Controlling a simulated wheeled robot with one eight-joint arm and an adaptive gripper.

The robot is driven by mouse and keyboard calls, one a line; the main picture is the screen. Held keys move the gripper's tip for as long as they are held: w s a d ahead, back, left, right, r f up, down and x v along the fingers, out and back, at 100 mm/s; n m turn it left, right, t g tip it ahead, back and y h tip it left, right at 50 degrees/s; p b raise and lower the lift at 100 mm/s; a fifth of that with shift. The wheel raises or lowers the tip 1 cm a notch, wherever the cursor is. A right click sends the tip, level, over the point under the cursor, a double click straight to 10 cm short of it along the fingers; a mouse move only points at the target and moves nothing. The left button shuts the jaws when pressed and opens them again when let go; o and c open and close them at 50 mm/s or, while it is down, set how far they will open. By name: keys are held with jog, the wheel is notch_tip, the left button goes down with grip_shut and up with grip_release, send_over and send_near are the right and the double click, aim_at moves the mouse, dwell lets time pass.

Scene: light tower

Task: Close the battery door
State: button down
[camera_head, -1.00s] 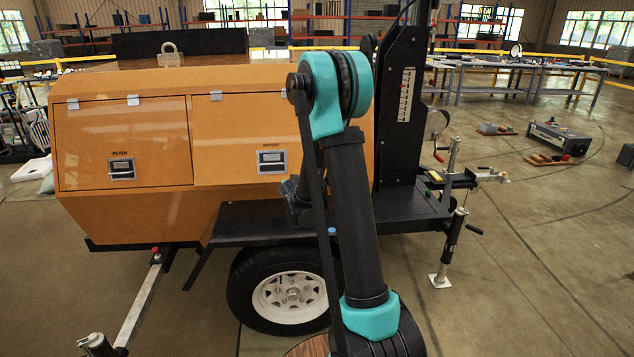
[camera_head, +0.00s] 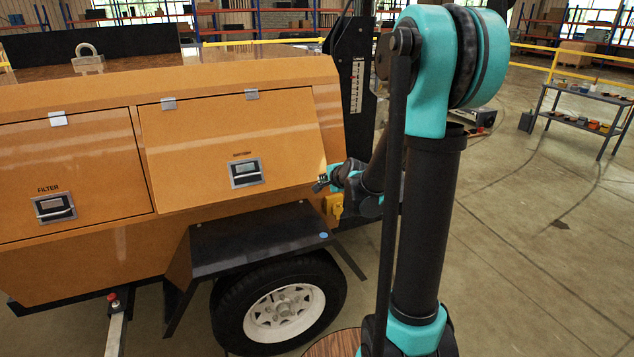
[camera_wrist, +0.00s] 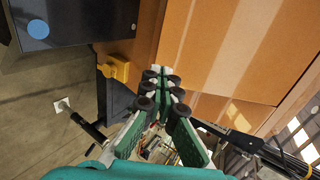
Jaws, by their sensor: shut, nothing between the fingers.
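The battery door (camera_head: 205,140) is the orange panel marked BATTERY on the side of the light tower, hinged along its top. Its black and silver latch (camera_head: 246,172) is near the lower middle. The door hangs down over its opening; I cannot tell whether it is fully flush. My gripper (camera_head: 320,184) is just right of the door's lower right corner, near the latch's height. I cannot tell whether it touches the door. In the wrist view my gripper (camera_wrist: 162,80) has its fingers together and empty, in front of orange panelling (camera_wrist: 230,50).
The filter door (camera_head: 75,170) with its own latch is at the left. A black fender (camera_head: 260,235) over the wheel (camera_head: 285,312) juts out below the battery door. A yellow part (camera_head: 333,206) sits just below my gripper. Open floor lies to the right.

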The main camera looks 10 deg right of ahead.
aim_at(307, 182)
jog(key=x, duration=1.3)
jog(key=shift+w+a+f, duration=0.1)
jog(key=shift+x, duration=3.65)
